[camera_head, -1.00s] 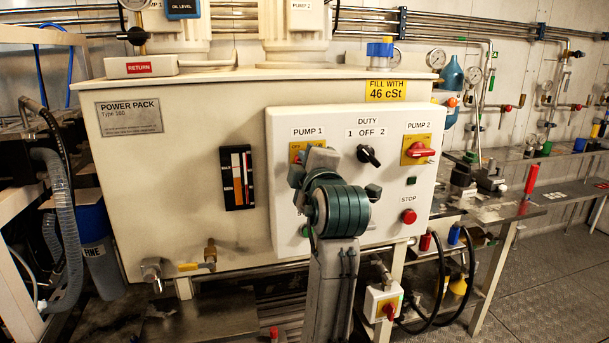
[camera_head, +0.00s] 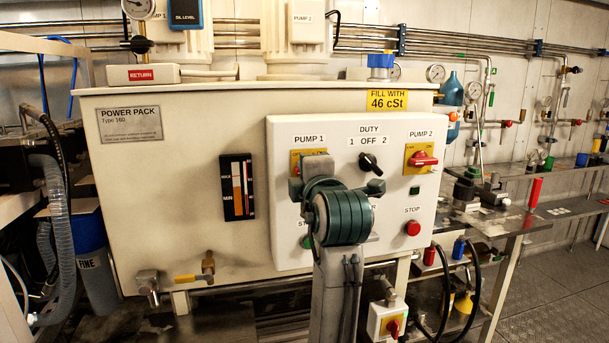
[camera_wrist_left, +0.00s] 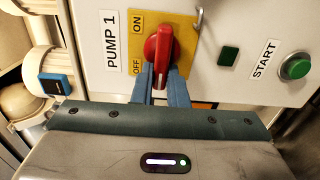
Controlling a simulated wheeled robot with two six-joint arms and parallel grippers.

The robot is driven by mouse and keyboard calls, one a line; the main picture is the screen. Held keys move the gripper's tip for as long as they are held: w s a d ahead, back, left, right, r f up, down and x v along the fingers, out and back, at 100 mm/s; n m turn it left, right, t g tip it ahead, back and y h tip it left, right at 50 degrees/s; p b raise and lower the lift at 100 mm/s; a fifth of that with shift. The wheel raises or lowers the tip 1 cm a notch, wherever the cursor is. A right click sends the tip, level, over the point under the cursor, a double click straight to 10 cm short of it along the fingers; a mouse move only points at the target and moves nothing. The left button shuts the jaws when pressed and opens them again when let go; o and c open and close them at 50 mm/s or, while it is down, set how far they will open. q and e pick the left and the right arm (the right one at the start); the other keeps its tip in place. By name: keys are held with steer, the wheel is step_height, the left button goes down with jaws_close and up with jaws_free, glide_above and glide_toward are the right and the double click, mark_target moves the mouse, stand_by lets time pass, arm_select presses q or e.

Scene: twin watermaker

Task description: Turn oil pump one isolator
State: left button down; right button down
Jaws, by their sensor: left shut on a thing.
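The pump 1 isolator is a red handle (camera_wrist_left: 160,48) on a yellow ON/OFF plate (camera_wrist_left: 186,72), seen in the left wrist view beside the PUMP 1 label. My left gripper (camera_wrist_left: 160,88) has its two blue-grey fingers shut on the near end of this handle. The handle's long side runs up and down in that view. In the head view my left gripper and wrist (camera_head: 318,172) hide the handle, and only part of its yellow plate (camera_head: 298,158) shows. My right gripper is in neither view.
On the same white panel (camera_head: 290,128) are the black duty switch (camera_head: 370,162), the red pump 2 isolator (camera_head: 423,159) and a red stop button (camera_head: 413,228). A green start button (camera_wrist_left: 295,67) shows in the wrist view. A drain valve (camera_head: 206,267) sits low on the tank.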

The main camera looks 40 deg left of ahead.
arm_select(q)
steer(key=shift+r, duration=0.2)
steer(key=c, duration=1.5)
jaws_free()
steer(key=shift+w, duration=0.1)
steer(key=shift+o, duration=0.3)
steer(key=shift+f, duration=0.15)
